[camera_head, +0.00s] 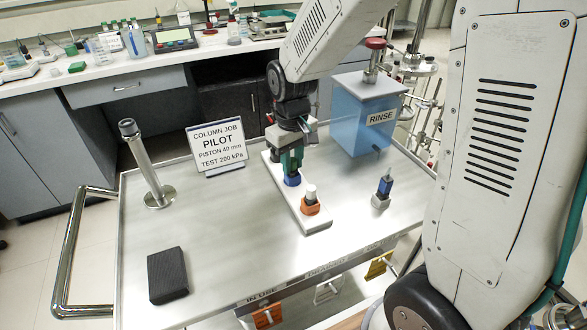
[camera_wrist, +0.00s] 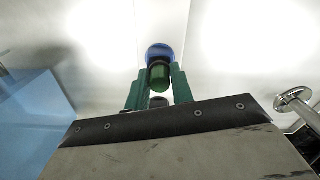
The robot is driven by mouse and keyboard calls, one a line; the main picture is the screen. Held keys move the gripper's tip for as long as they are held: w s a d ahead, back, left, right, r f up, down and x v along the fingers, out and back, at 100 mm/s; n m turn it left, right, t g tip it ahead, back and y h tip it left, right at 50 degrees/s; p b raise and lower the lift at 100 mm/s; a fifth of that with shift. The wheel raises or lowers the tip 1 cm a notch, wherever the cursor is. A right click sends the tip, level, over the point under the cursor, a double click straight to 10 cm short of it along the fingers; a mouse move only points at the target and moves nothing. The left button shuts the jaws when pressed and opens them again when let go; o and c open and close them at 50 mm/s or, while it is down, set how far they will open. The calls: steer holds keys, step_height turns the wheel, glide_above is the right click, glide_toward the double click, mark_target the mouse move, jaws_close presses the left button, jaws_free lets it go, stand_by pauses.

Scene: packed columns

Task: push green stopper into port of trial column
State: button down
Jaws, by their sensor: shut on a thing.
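My gripper (camera_head: 291,158) has green fingers and points down over a white rack (camera_head: 318,222) on the cart. In the wrist view the fingers (camera_wrist: 155,88) are shut on the green stopper (camera_wrist: 159,76). A blue round seat (camera_head: 292,180) of the rack lies just beyond the stopper's end and also shows in the wrist view (camera_wrist: 160,52). I cannot tell whether the stopper still sits in it. An upright steel column (camera_head: 145,165) on a round foot stands at the cart's left; I see no label naming it as the trial column. Its port cannot be made out.
An orange seat with a white-topped piece (camera_head: 310,204) is on the rack's near end. A blue-and-grey fitting (camera_head: 383,191) stands to the right. The left middle is clear.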

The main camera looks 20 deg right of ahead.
mark_target(292, 160)
steer(key=shift+r, duration=0.65)
steer(key=shift+r, duration=3.05)
